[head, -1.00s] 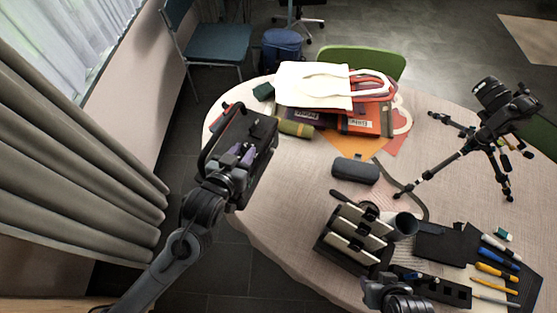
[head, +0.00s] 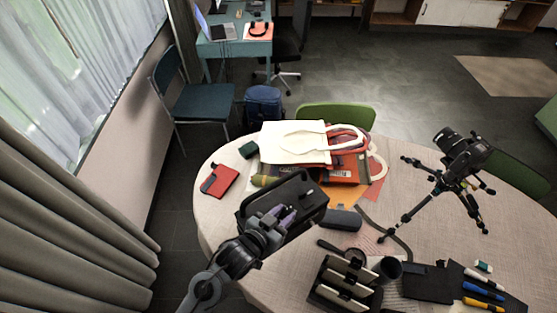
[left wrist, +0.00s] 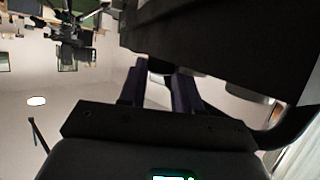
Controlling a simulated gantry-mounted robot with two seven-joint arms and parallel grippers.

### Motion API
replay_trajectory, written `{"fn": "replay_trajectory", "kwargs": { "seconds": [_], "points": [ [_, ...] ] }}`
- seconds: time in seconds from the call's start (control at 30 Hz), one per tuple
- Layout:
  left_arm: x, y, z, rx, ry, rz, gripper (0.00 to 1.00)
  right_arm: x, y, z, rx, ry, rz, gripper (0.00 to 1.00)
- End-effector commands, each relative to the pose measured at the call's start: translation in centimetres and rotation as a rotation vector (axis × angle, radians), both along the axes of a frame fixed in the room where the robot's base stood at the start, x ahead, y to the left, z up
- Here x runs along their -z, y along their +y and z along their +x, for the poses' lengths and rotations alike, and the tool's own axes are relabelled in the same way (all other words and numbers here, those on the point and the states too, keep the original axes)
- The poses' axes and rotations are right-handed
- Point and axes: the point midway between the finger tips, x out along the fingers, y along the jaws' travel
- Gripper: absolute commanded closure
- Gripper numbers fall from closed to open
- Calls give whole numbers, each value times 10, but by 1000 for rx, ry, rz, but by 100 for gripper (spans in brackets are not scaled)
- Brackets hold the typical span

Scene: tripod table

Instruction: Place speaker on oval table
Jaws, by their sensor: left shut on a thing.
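The speaker (head: 308,194) is a black box with a carrying handle. My left gripper (head: 280,218) is shut on its near side and holds it tilted, in front of the bags. The oval table (head: 222,222) has a pale wood-grain top and lies beneath it in the head view. I cannot tell how high the speaker is above the top. In the left wrist view the speaker (left wrist: 225,40) fills the upper right, with the fingers (left wrist: 160,88) against it. My right gripper is not in view.
Bags (head: 295,143) lie stacked behind the speaker. A red notebook (head: 219,180) lies at the left edge, and a grey case (head: 342,219) just right of the speaker. A tripod camera (head: 462,155) stands right. A dark organizer (head: 345,285) is in front. The left-front tabletop is bare.

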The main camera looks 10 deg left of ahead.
Motion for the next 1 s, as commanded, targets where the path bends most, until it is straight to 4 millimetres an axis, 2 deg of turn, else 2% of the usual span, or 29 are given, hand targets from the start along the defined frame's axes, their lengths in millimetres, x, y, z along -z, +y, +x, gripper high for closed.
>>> {"fn": "replay_trajectory", "kwargs": {
  "seconds": [0.03, 0.37, 0.47, 0.67, 1.0],
  "points": [
    [-7, -1, 1, 1, -14, -6, 100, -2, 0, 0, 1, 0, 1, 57],
    [4, 3, -9, -9, -13, -5, 100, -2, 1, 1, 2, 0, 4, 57],
    [-2, 11, -11, -36, -15, -6, 100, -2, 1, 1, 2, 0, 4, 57],
    [-18, 39, -13, -128, -17, -6, 100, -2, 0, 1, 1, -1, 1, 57],
    [-57, 107, -20, -343, -16, -6, 100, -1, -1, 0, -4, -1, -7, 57]
  ]
}}
